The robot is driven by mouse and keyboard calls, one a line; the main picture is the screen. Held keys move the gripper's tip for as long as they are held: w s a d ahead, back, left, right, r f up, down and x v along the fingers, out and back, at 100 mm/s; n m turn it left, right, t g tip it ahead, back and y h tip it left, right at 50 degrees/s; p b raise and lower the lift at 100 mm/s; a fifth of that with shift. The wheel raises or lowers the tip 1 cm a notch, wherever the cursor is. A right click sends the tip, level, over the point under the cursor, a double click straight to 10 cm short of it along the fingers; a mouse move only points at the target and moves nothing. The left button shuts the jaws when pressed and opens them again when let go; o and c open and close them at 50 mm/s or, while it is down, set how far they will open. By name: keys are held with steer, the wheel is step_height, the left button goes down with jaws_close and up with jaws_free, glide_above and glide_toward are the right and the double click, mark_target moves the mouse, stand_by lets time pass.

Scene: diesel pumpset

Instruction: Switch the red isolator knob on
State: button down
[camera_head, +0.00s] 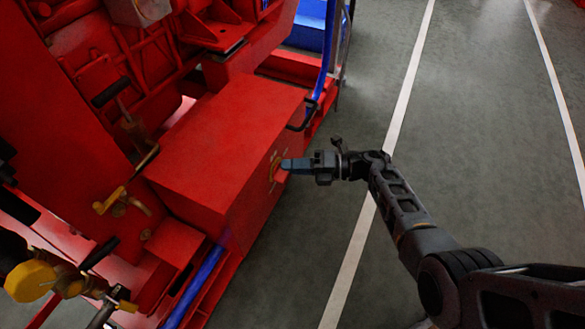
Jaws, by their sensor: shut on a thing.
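The isolator knob (274,168) sits on the right-hand side face of the red box (225,140). Only part of its yellow-orange surround and a little red show, because the face is seen at a steep angle. My gripper (287,165) comes from the right, with its fingertips at the knob. The fingers are closed on the knob, which they largely hide. The knob's exact turn angle cannot be made out.
A black handle (302,117) sticks out at the box's far right corner. A blue pipe (327,50) rises behind it. A yellow lever (112,200) and a yellow valve part (30,281) are at left. Grey floor with white lines (405,90) is clear at right.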

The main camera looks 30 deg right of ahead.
steer(key=shift+s+a+f+m+y+b, duration=0.1)
steer(key=shift+f+m+y+b, duration=0.15)
steer(key=shift+m, duration=0.3)
steer(key=shift+a+f+m+y+b, duration=0.15)
steer(key=shift+m+y+b, duration=0.1)
steer(key=shift+m, duration=0.3)
steer(key=shift+s, duration=0.1)
steer(key=c, duration=1.4)
jaws_free()
steer(key=shift+o, duration=1.2)
steer(key=shift+r, duration=0.1)
steer(key=shift+d, duration=0.1)
steer(key=p+v, duration=0.1)
steer(key=v, duration=0.6)
steer(key=shift+s+d, duration=0.2)
steer(key=shift+d, duration=0.1)
